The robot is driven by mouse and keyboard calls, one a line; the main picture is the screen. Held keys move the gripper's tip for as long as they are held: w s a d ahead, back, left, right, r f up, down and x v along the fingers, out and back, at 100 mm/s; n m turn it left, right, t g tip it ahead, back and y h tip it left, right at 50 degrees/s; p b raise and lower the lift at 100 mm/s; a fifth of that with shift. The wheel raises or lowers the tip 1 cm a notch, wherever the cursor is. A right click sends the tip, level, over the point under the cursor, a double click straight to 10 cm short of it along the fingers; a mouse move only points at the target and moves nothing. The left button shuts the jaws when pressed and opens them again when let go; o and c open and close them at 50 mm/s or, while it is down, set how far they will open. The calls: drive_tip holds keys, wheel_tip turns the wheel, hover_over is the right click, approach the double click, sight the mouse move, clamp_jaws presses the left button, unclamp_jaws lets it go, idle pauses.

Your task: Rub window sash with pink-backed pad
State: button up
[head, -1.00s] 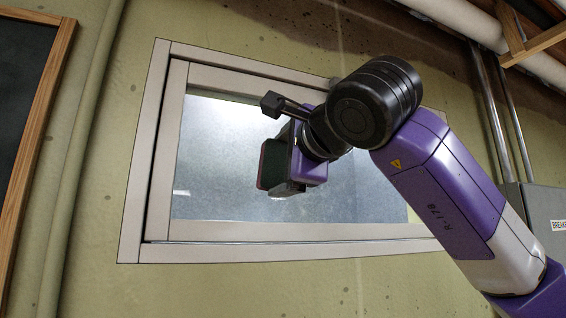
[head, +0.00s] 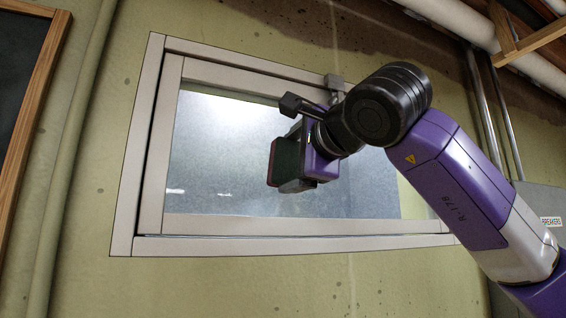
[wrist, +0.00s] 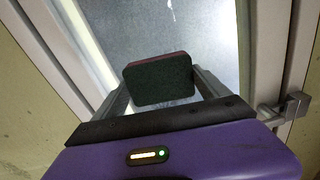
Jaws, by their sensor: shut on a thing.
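The window sash (head: 290,226) is a pale frame around a frosted pane (head: 225,150), set in an outer frame in the wall. My gripper (head: 290,165) is in front of the pane, right of its middle. It is shut on the pad (head: 273,163), which shows a dark green face and a thin pink edge. In the wrist view the pad (wrist: 160,82) sits between the two fingers, with its pink backing at the top edge. The sash (wrist: 262,50) also shows there, to the right. I cannot tell whether the pad touches the glass.
A metal latch (head: 334,84) sits at the top of the window frame, close to my wrist; it also shows in the wrist view (wrist: 290,106). A framed dark board (head: 22,80) hangs at left. A grey breaker box (head: 545,205) and pipes are at right.

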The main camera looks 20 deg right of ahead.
drive_tip(key=d+b, duration=0.1)
drive_tip(key=d, duration=0.9)
drive_tip(key=shift+w, duration=0.15)
idle(0.8)
drive_tip(key=shift+a+b, duration=2.75)
drive_tip(key=shift+a, duration=4.05)
